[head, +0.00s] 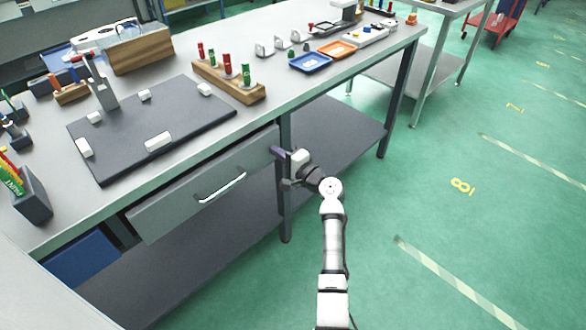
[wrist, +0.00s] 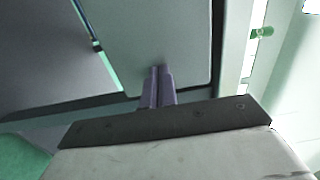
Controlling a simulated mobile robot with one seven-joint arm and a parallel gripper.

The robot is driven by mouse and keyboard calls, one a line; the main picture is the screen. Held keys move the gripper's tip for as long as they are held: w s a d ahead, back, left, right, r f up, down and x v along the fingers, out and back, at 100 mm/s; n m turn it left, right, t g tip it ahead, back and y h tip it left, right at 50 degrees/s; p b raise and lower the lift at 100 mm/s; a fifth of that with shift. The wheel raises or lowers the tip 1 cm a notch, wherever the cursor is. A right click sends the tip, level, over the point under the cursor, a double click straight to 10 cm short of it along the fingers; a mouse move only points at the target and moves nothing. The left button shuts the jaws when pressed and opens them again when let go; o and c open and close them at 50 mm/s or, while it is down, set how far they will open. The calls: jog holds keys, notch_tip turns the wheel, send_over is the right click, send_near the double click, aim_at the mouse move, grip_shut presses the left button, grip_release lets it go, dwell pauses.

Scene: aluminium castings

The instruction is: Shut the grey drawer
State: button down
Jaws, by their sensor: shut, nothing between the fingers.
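The grey drawer (head: 190,200) sits under the near edge of the workbench in the head view, with a pale bar handle (head: 221,187) on its front. Its front lies close below the tabletop edge; I cannot tell exactly how far it stands out. My gripper (head: 277,152) is at the right end of the drawer front, beside the bench leg, right of the handle. In the wrist view, its two purple fingers (wrist: 157,75) are together and empty. Their tips overlap a grey panel (wrist: 150,40), which seems to be the drawer front; contact cannot be told.
The workbench (head: 270,105) carries a dark board (head: 150,125) with white blocks and a wooden holder (head: 228,82). A bench leg (head: 286,205) stands by my gripper.

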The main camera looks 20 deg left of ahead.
jog(key=shift+r+b+x, duration=0.25)
jog(key=shift+b+x, duration=0.1)
jog(key=shift+x, duration=0.8)
jog(key=shift+r, duration=0.1)
